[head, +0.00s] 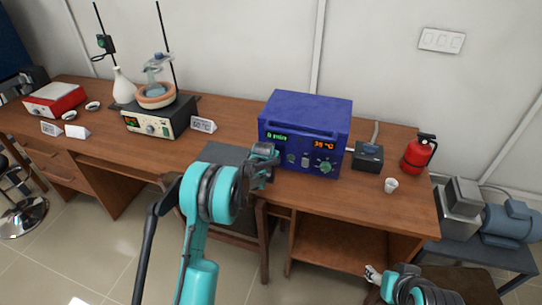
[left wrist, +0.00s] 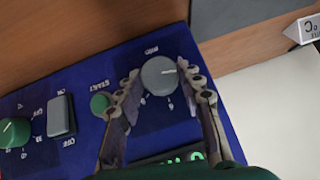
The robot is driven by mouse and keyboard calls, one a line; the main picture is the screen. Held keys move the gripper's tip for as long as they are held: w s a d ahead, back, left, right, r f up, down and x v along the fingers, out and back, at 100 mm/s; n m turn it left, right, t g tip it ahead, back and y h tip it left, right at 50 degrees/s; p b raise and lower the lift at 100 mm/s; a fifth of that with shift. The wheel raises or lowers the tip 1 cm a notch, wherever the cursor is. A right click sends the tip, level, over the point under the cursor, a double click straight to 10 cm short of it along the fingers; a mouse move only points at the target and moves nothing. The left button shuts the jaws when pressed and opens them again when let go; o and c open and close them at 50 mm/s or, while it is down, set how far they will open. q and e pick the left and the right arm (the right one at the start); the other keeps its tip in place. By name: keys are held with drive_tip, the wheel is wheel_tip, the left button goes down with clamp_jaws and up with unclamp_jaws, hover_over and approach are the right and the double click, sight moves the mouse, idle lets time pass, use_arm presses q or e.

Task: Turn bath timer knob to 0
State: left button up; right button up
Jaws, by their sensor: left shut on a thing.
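The blue box (head: 302,125) stands on the wooden bench, with a green readout and an orange readout on its front. In the left wrist view its blue panel (left wrist: 75,85) appears rotated, with a round grey knob (left wrist: 160,75) ringed by small markings. My left gripper (left wrist: 168,80) is shut on this knob, one finger on each side. In the head view my left gripper (head: 263,158) is at the left of the box's front and hides the knob. My right gripper (head: 372,274) is low at the lower right, below the bench top, away from the box; its jaws are too small to read.
A green START button (left wrist: 100,104), a grey switch (left wrist: 61,115) and a green dial (left wrist: 14,131) sit along the same panel. On the bench are a heating bath (head: 158,118), a dark small box (head: 368,157), a white cup (head: 391,185) and a red extinguisher (head: 418,154).

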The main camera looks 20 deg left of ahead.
use_arm(q)
drive_tip(key=n+h, duration=0.2)
drive_tip(key=h, duration=0.1)
drive_tip(key=shift+a+h, duration=0.3)
drive_tip(key=shift+a, duration=0.1)
drive_tip(key=shift+a+f+n+h+b, duration=0.1)
drive_tip(key=shift+n+h+b, duration=0.3)
drive_tip(key=shift+h, duration=0.35)
drive_tip(key=shift+a+f+n+h+b, duration=0.1)
drive_tip(key=shift+n+h+b, duration=0.25)
drive_tip(key=shift+h, duration=0.4)
drive_tip(key=shift+d, duration=0.1)
drive_tip(key=o, duration=1.2)
drive_tip(key=shift+c, duration=0.2)
drive_tip(key=shift+r, duration=0.1)
drive_tip(key=v, duration=1.2)
